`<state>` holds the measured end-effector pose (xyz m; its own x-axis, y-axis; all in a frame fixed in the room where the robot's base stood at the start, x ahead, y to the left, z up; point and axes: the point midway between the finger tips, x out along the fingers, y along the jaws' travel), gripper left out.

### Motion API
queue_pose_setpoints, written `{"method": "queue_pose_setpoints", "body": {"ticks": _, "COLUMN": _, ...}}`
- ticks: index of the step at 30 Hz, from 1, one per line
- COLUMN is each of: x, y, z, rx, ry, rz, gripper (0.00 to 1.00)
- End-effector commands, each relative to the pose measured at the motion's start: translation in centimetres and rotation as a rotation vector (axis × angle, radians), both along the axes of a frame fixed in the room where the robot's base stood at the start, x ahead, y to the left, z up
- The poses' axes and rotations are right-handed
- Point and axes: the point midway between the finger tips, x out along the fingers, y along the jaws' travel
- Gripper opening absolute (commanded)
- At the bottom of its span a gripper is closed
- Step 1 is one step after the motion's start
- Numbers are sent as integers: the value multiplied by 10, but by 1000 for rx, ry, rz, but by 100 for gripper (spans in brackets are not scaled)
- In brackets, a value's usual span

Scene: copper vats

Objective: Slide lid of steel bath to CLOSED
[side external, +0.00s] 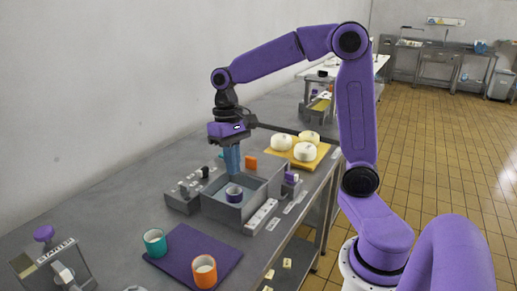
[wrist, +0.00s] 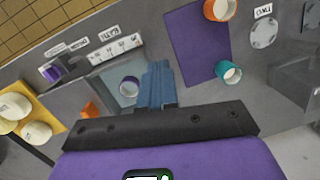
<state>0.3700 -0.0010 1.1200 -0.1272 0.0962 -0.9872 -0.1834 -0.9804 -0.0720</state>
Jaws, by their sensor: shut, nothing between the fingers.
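The steel bath (side external: 234,211) is a grey open-topped box in the middle of the bench. A purple cup (side external: 234,194) stands inside it, and the cup also shows in the wrist view (wrist: 130,86). An orange block (side external: 250,163) stands at the bath's back edge; it shows in the wrist view (wrist: 92,110) too. I cannot tell whether it belongs to the lid. The lid itself is not clearly distinguishable. My gripper (side external: 233,172) has blue fingers pointing down over the back part of the bath. The fingers (wrist: 158,68) are together and empty, beside the cup.
A purple mat (side external: 198,252) with a teal cup (side external: 155,243) and an orange cup (side external: 204,272) lies in front. Round white pieces sit on a yellow board (side external: 286,147) behind. A grey block with knobs (side external: 189,190) stands left of the bath.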

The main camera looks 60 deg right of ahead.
Motion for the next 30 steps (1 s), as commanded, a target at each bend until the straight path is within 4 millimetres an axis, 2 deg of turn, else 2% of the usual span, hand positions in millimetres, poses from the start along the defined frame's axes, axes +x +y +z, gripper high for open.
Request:
{"method": "queue_pose_setpoints", "body": {"ticks": 1, "x": 16, "y": -16, "z": 1, "rx": 5, "ry": 14, "rz": -97, "gripper": 0}}
{"method": "queue_pose_setpoints", "body": {"ticks": 6, "x": 55, "y": -71, "z": 6, "rx": 24, "ry": 65, "rz": -400, "gripper": 0}}
{"method": "queue_pose_setpoints", "body": {"ticks": 8, "x": 66, "y": -94, "z": 7, "rx": 32, "ry": 81, "rz": -506, "gripper": 0}}
{"method": "queue_pose_setpoints", "body": {"ticks": 13, "x": 86, "y": -165, "z": 8, "rx": 62, "ry": 129, "rz": -801, "gripper": 0}}
{"method": "queue_pose_setpoints", "body": {"ticks": 18, "x": 88, "y": -240, "z": 7, "rx": 99, "ry": 175, "rz": -1080, "gripper": 0}}
{"method": "queue_pose_setpoints", "body": {"ticks": 21, "x": 83, "y": -276, "z": 6, "rx": 121, "ry": 197, "rz": -1210, "gripper": 0}}
{"method": "queue_pose_setpoints", "body": {"ticks": 25, "x": 75, "y": -307, "z": 5, "rx": 140, "ry": 217, "rz": -1321, "gripper": 0}}
{"method": "queue_pose_setpoints", "body": {"ticks": 30, "x": 70, "y": -320, "z": 3, "rx": 148, "ry": 226, "rz": -1372, "gripper": 0}}
